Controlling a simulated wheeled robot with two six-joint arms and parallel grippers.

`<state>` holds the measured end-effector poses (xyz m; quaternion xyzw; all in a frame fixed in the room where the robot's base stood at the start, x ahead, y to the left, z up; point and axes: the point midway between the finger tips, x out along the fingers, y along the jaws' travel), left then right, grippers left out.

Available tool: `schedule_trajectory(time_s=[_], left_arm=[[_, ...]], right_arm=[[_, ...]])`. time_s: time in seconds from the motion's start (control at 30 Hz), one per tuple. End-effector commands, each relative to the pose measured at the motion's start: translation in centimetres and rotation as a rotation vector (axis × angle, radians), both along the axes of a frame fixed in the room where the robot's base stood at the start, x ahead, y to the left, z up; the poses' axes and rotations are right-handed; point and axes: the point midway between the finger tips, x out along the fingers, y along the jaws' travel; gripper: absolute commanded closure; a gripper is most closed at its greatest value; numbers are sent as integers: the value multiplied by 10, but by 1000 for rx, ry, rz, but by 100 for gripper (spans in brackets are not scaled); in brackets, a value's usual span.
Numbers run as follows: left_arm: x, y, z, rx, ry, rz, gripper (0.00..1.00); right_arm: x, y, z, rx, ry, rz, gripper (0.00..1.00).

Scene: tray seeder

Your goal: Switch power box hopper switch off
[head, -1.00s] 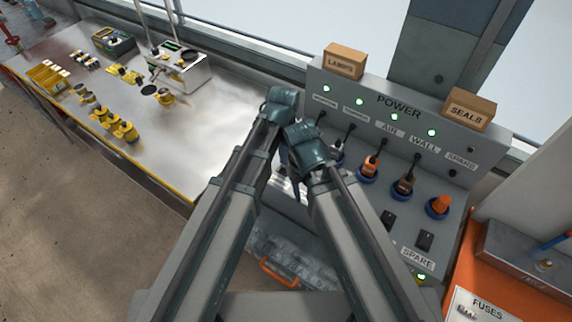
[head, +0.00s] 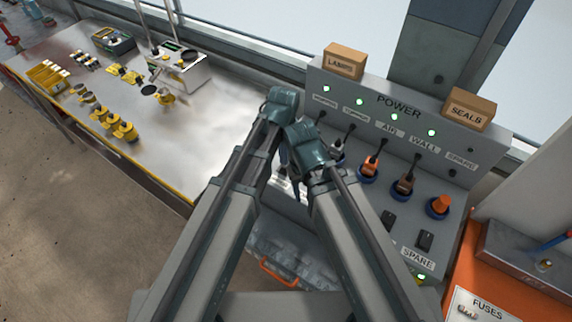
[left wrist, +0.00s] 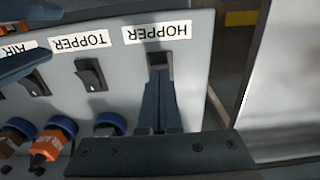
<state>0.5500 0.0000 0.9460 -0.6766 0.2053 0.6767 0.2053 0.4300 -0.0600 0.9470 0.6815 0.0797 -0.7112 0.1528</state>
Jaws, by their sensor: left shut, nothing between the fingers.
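The grey power box (head: 455,190) stands right of centre in the head view. Its hopper light (head: 326,89) is lit green. In the left wrist view, the HOPPER label (left wrist: 157,33) appears upside down beside the hopper switch (left wrist: 160,60). My left gripper (left wrist: 159,82) is shut and empty, its fingertips at that switch and covering part of it; contact and the rocker's position are unclear. In the head view, my left gripper (head: 284,158) is partly hidden by my arms. Blue parts at the wrist view's left edge appear to be my right gripper; its jaw opening is unclear.
The topper switch (left wrist: 90,75) is beside the hopper switch. Plugs, including an orange one (head: 440,203), sit in blue sockets. Boxes marked LAMPS (head: 344,61) and SEALS (head: 470,108) stand on top. A metal bench (head: 225,100) is at left.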

Motion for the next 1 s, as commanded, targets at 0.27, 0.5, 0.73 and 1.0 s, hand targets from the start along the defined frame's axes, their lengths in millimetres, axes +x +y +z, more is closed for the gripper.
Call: schedule_trajectory(time_s=[0.27, 0.5, 0.73, 1.0], left_arm=[[0, 0, -2, 0, 0, 0, 100], [0, 0, -5, 0, 0, 0, 100], [0, 0, -9, 0, 0, 0, 100], [0, 0, -13, 0, 0, 0, 100]], right_arm=[[0, 0, -2, 0, 0, 0, 50], [0, 0, -6, 0, 0, 0, 50], [0, 0, -9, 0, 0, 0, 50], [0, 0, -13, 0, 0, 0, 50]])
